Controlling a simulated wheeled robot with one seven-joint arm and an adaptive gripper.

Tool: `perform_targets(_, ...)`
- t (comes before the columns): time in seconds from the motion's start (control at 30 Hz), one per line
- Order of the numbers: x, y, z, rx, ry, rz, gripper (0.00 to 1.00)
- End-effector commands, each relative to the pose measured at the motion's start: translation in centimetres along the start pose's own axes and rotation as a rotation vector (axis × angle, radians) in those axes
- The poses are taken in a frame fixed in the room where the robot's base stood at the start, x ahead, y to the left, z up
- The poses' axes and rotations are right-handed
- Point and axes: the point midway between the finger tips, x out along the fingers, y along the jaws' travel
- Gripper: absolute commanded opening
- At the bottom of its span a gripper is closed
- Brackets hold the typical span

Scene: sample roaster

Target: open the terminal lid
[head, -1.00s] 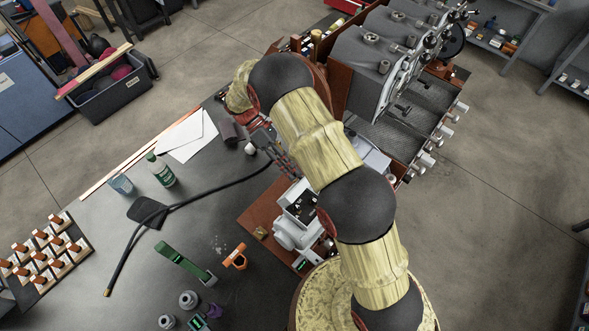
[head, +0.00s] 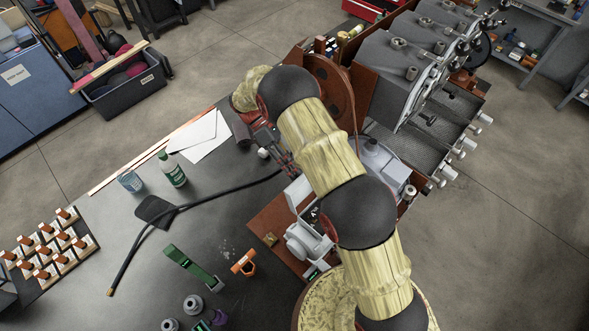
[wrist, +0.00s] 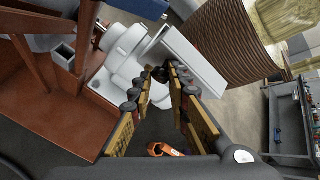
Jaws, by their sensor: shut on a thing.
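The terminal (head: 303,241) is a white device on a reddish-brown board, partly hidden behind my arm in the head view. It also shows in the wrist view (wrist: 122,62), with rounded white housings. Its lid (wrist: 188,58) looks like a flat, pale panel standing tilted up from the body; in the head view it is a small white panel (head: 297,191). My gripper (wrist: 158,76) reaches between the body and the panel, its fingertips close together around a small dark piece beside the panel. The exact contact is hard to see. In the head view my gripper (head: 284,164) is partly covered by my arm.
A large grey roaster (head: 405,80) stands behind at the right.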

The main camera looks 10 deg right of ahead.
Motion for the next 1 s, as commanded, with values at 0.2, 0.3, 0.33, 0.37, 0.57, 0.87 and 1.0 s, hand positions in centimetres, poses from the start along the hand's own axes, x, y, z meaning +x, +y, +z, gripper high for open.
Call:
perform_targets(0.2, 1.82, 0.53, -0.82, -0.006, -0.004, -0.017, 0.00)
perform_targets(0.3, 1.82, 0.54, -0.80, -0.006, -0.003, -0.017, 0.00)
perform_targets(0.33, 1.82, 0.54, -0.79, -0.006, -0.004, -0.017, 0.00)
perform_targets(0.37, 1.83, 0.54, -0.79, -0.005, -0.004, -0.017, 0.00)
perform_targets(0.57, 1.82, 0.54, -0.77, -0.005, -0.004, -0.017, 0.26)
perform_targets(0.87, 1.79, 0.48, -0.84, -0.005, -0.004, -0.017, 0.37)
perform_targets(1.0, 1.77, 0.46, -0.87, -0.005, -0.004, -0.017, 0.37)
